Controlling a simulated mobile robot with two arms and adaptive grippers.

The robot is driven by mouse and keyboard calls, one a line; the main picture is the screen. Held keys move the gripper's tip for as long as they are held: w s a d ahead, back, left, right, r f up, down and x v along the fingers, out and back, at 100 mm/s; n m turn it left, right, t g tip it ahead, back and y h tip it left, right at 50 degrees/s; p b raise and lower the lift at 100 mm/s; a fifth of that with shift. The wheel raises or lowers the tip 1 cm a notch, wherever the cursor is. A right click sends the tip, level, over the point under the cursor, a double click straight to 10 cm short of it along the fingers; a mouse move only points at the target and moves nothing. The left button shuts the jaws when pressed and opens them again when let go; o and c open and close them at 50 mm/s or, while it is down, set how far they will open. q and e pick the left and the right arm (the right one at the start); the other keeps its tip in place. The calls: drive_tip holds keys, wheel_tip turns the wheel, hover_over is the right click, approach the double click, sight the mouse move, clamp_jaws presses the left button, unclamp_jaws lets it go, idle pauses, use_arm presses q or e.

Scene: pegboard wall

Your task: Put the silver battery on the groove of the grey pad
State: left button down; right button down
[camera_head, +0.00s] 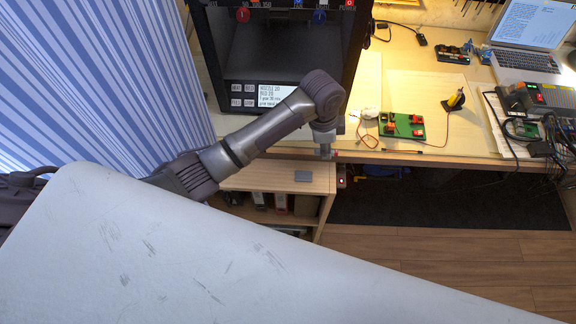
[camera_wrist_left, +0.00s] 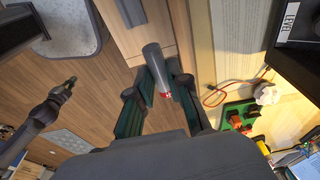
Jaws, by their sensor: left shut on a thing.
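The silver battery (camera_wrist_left: 155,62) is a grey cylinder with a red end, held between the dark green fingers of my left gripper (camera_wrist_left: 160,88). In the head view my left gripper (camera_head: 326,150) hangs at the front edge of the workbench, up and to the right of the grey pad; the battery is too small to make out there. The grey pad (camera_head: 303,175) lies on a low wooden cabinet. Part of it shows at the top of the left wrist view (camera_wrist_left: 132,12), beyond the battery and apart from it.
The wooden cabinet (camera_head: 270,178) has open shelves below its top. On the workbench stand a black 3D printer (camera_head: 285,50), a green circuit board (camera_head: 402,126) with wires and a laptop (camera_head: 528,40). A dark arm, apparently my right one, shows in the left wrist view.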

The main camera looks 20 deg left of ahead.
use_arm(q)
drive_tip(key=p, duration=0.2)
hover_over(293, 176)
wheel_tip(293, 176, down, 5)
drive_tip(key=shift+r, duration=0.15)
drive_tip(key=shift+s+a+f, duration=0.1)
drive_tip(key=shift+f, duration=0.1)
wheel_tip(293, 176, down, 4)
drive_tip(key=shift+f, duration=0.1)
drive_tip(key=c, duration=1.1)
unclamp_jaws()
